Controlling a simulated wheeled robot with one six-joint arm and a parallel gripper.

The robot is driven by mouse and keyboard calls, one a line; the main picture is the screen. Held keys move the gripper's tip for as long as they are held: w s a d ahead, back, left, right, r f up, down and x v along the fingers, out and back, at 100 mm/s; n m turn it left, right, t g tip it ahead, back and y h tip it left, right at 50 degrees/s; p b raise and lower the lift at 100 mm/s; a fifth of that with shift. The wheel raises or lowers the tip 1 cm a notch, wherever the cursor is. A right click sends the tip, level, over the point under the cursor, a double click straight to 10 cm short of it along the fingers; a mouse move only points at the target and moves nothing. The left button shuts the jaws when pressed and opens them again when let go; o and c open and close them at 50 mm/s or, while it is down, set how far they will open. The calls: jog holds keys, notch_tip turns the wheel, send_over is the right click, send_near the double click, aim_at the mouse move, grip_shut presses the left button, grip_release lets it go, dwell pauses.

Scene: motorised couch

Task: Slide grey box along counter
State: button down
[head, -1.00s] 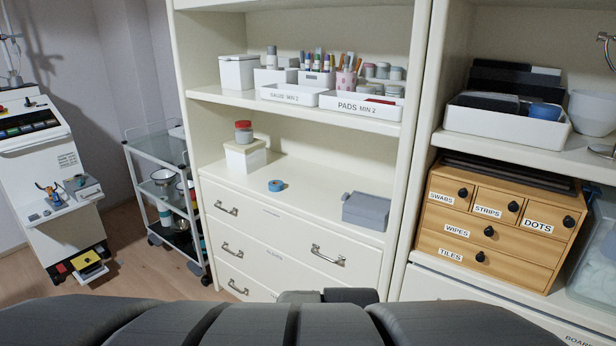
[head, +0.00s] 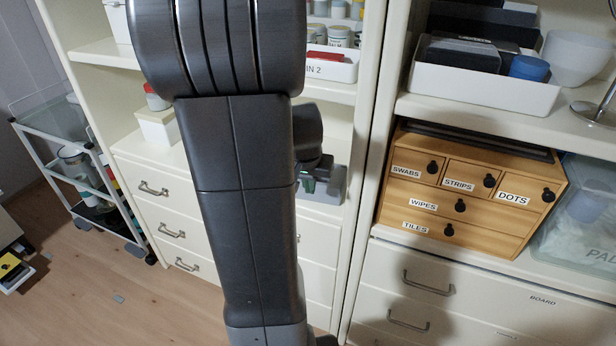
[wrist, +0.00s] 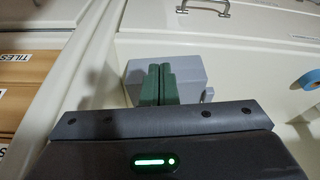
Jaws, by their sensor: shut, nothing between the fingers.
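The grey box (head: 330,195) sits on the counter above the drawers, beside the cabinet's right-hand upright. My arm hides much of it in the head view. In the wrist view the grey box (wrist: 190,72) stands just past my fingertips, partly covered by them. My gripper (wrist: 157,80) has two green fingers pressed together with nothing between them. Its tips are in front of the box's face, and I cannot tell whether they touch it. In the head view my gripper (head: 316,182) shows only in part, overlapping the box.
Blue tape (wrist: 311,79) lies on the counter at the right of the wrist view, with clear counter between it and the box. A lidded white box (head: 157,126) stands farther left. The wooden drawer unit (head: 470,190) is beyond the upright. A shelf hangs above the counter.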

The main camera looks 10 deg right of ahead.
jog(key=shift+w+d+f+p, duration=0.15)
jog(key=shift+w+d+f, duration=0.3)
jog(key=shift+w+f, duration=0.7)
jog(key=shift+w+d+f+p, duration=0.1)
jog(key=shift+w+d+f, duration=0.55)
jog(key=shift+f, duration=0.85)
jog(key=shift+w+d+f+p, duration=0.15)
jog(key=shift+w+d+f, duration=0.1)
jog(key=shift+w+f, duration=1)
jog(key=shift+s, duration=0.1)
